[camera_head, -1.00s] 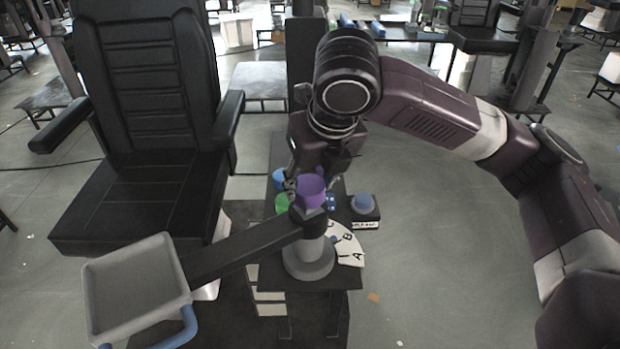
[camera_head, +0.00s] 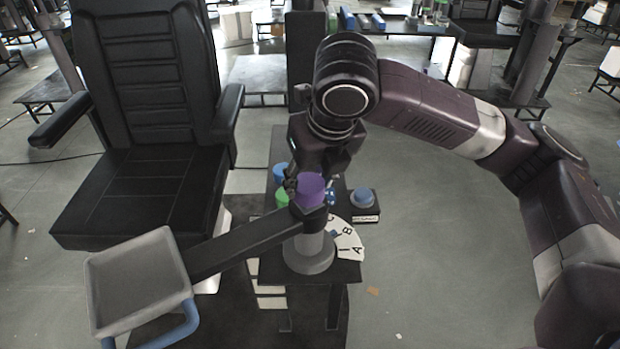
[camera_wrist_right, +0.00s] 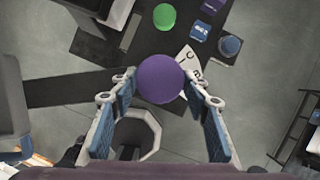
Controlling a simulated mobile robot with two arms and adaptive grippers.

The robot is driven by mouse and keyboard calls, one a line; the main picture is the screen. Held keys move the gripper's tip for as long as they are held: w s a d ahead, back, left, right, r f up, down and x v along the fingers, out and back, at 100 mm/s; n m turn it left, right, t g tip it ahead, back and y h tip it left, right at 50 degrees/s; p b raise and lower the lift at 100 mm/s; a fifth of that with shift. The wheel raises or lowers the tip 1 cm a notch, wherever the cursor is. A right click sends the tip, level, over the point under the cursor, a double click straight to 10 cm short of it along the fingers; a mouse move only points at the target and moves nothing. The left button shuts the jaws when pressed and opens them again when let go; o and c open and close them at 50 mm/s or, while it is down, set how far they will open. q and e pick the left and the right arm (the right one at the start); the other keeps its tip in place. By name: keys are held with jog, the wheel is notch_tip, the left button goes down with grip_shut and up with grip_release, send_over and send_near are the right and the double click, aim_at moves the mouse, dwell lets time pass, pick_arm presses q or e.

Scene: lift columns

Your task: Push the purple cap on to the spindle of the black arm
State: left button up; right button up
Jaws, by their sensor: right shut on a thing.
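The purple cap (camera_head: 310,189) is upright over the hub end of the black arm (camera_head: 245,244), and it also shows in the right wrist view (camera_wrist_right: 160,80). My right gripper (camera_head: 308,180) is above the hub, shut on the cap, with one finger on each side in the right wrist view (camera_wrist_right: 161,88). The spindle is hidden under the cap. I cannot tell whether cap and hub touch. The black arm rests on a grey post (camera_head: 310,252) and carries a grey tray (camera_head: 140,280) at its left end. My left gripper is not in view.
A green cap (camera_head: 282,197), a blue cap (camera_head: 281,174) and a blue knob on a block (camera_head: 362,197) stand close behind the post. A lettered dial (camera_head: 347,238) is at its base. A black chair (camera_head: 150,130) stands at the left.

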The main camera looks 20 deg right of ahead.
jog(key=shift+f, duration=0.4)
jog(key=shift+s+f+p, duration=0.1)
jog(key=shift+f+p, duration=0.25)
jog(key=shift+p, duration=0.75)
dwell(1.5)
jog(key=shift+f, duration=0.1)
dwell(0.6)
jog(key=o, duration=1.2)
jog(key=shift+o, duration=0.6)
jog(key=o, duration=0.4)
jog(key=shift+r, duration=0.3)
jog(key=shift+r+p, duration=0.85)
jog(key=shift+p, duration=0.5)
